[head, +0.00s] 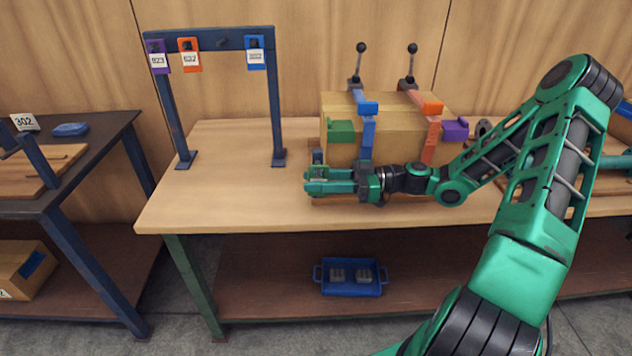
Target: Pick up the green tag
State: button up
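My gripper (312,181) is at the front left of the wooden box, low over the workbench, pointing left. A small green piece with a pale face (320,173) shows at its fingers; it looks like the green tag, but the green fingers overlap it. I cannot tell whether the fingers are closed on it. A small dark blue upright piece (318,157) stands just behind it. A blue rack (215,40) holds a purple tag (158,57), an orange tag (190,54) and a blue tag (256,53), each with a white label.
The wooden box (385,108) carries blue and orange straps, levers, a green block (340,131) and a purple block (455,130). The workbench (225,195) is clear at front left. A blue tray (350,289) sits on the shelf below. A dark table (95,150) stands left.

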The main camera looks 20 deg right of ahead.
jog(key=x, duration=0.4)
jog(key=shift+c, duration=0.6)
grip_shut()
jog(key=shift+r, duration=0.25)
jog(key=shift+s, duration=0.15)
